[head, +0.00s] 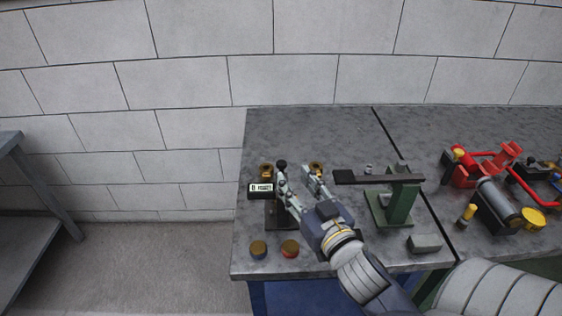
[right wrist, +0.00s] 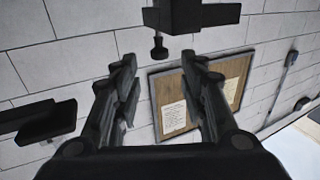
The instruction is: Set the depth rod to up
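A small digital gauge (head: 261,188) with a lit display stands near the left end of the bench on a dark stand (head: 280,217). A black knob (head: 281,163), which looks like the top of the depth rod, shows just beyond the left finger of my right gripper (head: 296,177). In the right wrist view the knob (right wrist: 158,47) juts from a dark block (right wrist: 192,14), ahead of my open, empty fingers (right wrist: 160,82) and apart from them. How far the rod is raised cannot be told. My left gripper is out of view.
A green stand (head: 402,200) with a dark flat arm (head: 365,178) is close right of my right gripper. Brass-coloured pieces (head: 258,249) sit at the front left. A red pump assembly (head: 480,170) is farther right. The bench's back left is clear.

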